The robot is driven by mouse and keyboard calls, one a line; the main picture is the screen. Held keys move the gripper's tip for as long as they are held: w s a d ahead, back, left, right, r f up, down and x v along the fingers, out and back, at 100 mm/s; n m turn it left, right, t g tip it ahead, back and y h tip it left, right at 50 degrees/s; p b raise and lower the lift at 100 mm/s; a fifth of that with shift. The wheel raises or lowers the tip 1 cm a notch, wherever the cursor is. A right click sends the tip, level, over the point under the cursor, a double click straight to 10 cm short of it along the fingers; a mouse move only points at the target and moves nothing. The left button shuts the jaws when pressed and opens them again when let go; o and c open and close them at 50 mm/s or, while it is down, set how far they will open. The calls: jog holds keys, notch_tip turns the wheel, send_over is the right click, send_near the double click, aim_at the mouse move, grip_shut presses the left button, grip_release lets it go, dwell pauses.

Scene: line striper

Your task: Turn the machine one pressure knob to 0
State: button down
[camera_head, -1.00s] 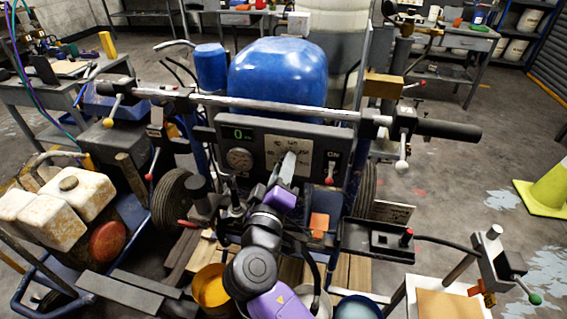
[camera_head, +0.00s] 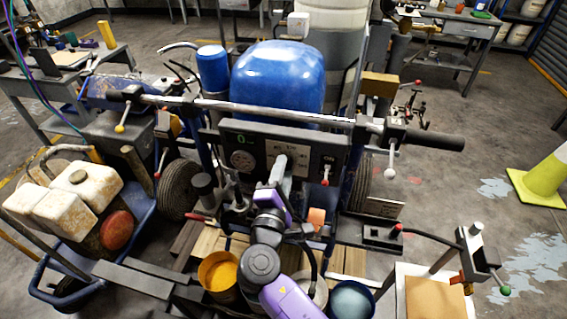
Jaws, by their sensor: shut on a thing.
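The line striper's dark control panel (camera_head: 225,139) faces me below the long handlebar. It carries a round gauge (camera_head: 242,160) on the left, a green display reading 0 (camera_head: 240,139) above it, and a pale dial plate (camera_head: 300,147) in the middle. My gripper (camera_head: 281,165) reaches up to the dial plate and is shut at its centre. The pressure knob is hidden behind the fingers, so its pointer cannot be read. A red-tipped switch (camera_head: 326,175) marked ON is to the right.
The handlebar (camera_head: 270,111) with levers crosses above the panel. A blue tank (camera_head: 278,80) stands behind. An orange paint bucket (camera_head: 220,275) and another bucket (camera_head: 350,300) stand below, near my arm. A yellow-green cone (camera_head: 545,175) stands at right on open floor.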

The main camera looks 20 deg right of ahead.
jog(key=shift+n+p, duration=1.1)
jog(key=shift+n, duration=0.5)
jog(key=shift+f, duration=0.15)
jog(key=c, duration=1.1)
grip_release()
jog(key=shift+o, duration=0.2)
jog(key=b+v, duration=0.1)
jog(key=v, duration=0.7)
jog(key=shift+b, duration=0.4)
